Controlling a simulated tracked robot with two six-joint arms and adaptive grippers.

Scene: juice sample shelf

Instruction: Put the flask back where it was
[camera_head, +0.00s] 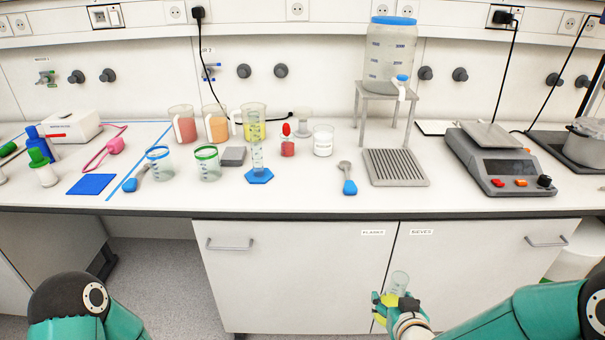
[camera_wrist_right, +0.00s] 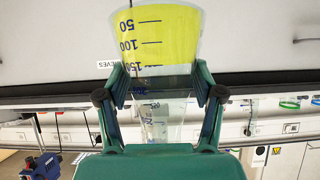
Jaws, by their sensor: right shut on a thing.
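My right gripper (camera_head: 394,299) is shut on a clear conical flask (camera_head: 398,281) in front of the cupboard doors, below the bench top. In the right wrist view, the gripper's fingers (camera_wrist_right: 158,80) press on both sides of the flask (camera_wrist_right: 155,35).
The left cupboard door (camera_head: 290,275), labelled FLASKS, and the right door (camera_head: 475,265), labelled SIEVES, look shut. The bench top (camera_head: 310,200) holds jugs, beakers, a measuring cylinder (camera_head: 257,155), a dispenser jar (camera_head: 390,50) and a scale (camera_head: 500,165). Its front strip is mostly clear.

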